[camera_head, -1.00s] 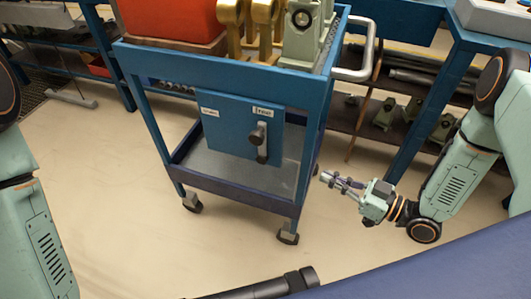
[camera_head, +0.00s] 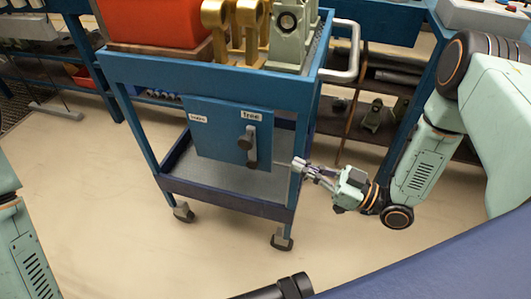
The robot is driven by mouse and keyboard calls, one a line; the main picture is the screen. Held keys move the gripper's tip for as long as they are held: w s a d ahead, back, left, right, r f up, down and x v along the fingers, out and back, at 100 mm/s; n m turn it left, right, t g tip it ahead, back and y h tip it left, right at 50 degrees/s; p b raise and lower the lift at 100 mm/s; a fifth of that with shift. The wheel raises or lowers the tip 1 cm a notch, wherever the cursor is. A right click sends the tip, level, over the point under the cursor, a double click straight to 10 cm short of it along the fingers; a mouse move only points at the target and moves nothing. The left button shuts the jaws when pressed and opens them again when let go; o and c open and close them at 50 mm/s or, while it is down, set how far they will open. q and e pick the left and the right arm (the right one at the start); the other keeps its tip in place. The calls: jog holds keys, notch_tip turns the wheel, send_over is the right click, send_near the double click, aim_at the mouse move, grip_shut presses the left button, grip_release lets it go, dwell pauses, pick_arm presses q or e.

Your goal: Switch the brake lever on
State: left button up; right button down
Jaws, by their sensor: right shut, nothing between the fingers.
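The brake lever (camera_head: 251,146) is a dark handle on the blue panel (camera_head: 212,139) at the front of a blue cart. It points upright, below the right-hand label (camera_head: 250,115), which seems to read "free". A second label (camera_head: 198,118), hard to read, perhaps "brake", sits at the panel's upper left. My right gripper (camera_head: 299,164) is shut and empty, to the right of the lever and a little lower in the picture, apart from it, near the cart's right front post. My left gripper is out of view; only part of my left arm shows at the left edge.
The cart (camera_head: 215,85) stands on casters and carries a red-orange bin (camera_head: 155,20), gold parts (camera_head: 233,30) and a pale green part (camera_head: 290,35). Its white handle (camera_head: 345,52) sticks out right. Workbenches stand behind. The floor in front is clear.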

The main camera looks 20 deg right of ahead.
jog(key=b+x, duration=0.2)
jog(key=x, duration=0.7)
jog(key=shift+a, duration=0.2)
jog(key=shift+w, duration=0.2)
